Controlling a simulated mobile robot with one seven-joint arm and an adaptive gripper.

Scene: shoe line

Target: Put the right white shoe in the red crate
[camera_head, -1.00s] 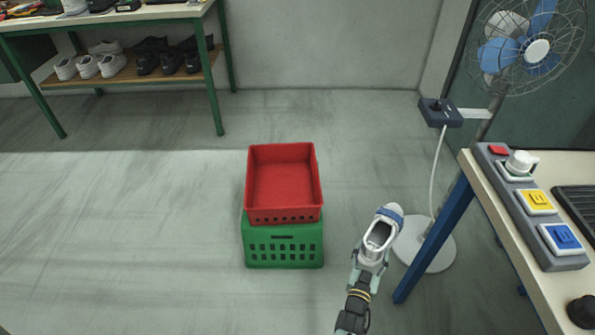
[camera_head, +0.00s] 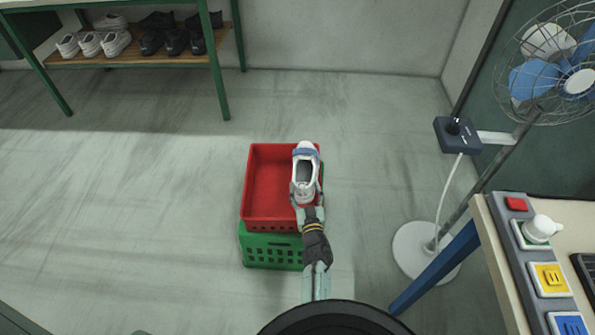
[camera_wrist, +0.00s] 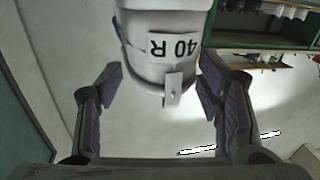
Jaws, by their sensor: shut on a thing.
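The white shoe (camera_head: 305,170) has a blue strap and is held by its heel in my gripper (camera_head: 305,200). In the wrist view the shoe's heel (camera_wrist: 165,60) bears the label "40 R" and sits between my fingers (camera_wrist: 165,95). The red crate (camera_head: 266,190) looks empty and stands on top of a green crate (camera_head: 272,250). In the head view the shoe overlaps the right side of the red crate, toe pointing away. Its height above the crate floor cannot be told. The shoe hides part of the crate's right side.
A rack (camera_head: 222,75) at the back left holds white and black shoes on its lower shelf. A fan (camera_head: 545,75) on a white round base (camera_head: 415,252) stands at the right. A table (camera_head: 497,262) with a button panel is at the right front. The floor left of the crates is clear.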

